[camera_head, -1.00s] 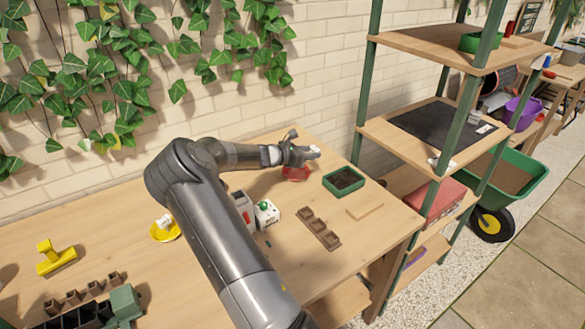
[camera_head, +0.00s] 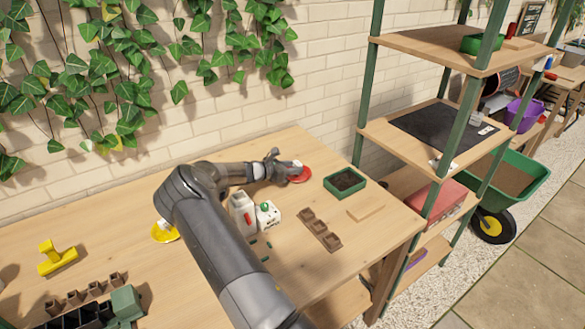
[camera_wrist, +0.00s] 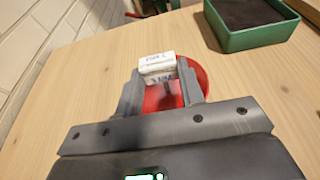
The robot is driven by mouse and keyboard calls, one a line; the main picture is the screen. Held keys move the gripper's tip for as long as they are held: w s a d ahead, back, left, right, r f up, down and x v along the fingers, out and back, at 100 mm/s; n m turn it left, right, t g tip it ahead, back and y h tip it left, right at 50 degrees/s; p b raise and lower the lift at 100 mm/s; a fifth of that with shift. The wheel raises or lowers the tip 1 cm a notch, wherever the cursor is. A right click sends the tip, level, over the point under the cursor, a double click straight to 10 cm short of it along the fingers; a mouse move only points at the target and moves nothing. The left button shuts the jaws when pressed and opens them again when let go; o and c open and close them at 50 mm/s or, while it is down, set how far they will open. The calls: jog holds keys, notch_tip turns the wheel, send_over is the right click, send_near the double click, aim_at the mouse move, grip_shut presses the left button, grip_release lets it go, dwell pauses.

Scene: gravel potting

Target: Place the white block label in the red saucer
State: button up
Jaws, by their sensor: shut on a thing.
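The white block label (camera_wrist: 157,65) is held between the two fingers of my gripper (camera_wrist: 160,88) in the wrist view, with dark lettering on its faces. The red saucer (camera_wrist: 201,77) lies on the bench directly behind and beneath the label in that view. In the head view my gripper (camera_head: 285,166) is low at the saucer (camera_head: 302,176), and the label (camera_head: 297,164) shows as a small white patch over it. I cannot tell whether the label touches the saucer. My fingers hide part of the saucer.
A green tray of dark soil (camera_head: 345,182) stands right of the saucer. White containers (camera_head: 267,214) and brown pots (camera_head: 319,229) stand nearer the front. A yellow saucer (camera_head: 165,233) is at left. The brick wall is close behind, and a shelf rack (camera_head: 425,140) stands at right.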

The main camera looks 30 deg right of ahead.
jog(key=shift+f, duration=0.1)
jog(key=o, duration=1)
jog(key=shift+o, duration=0.2)
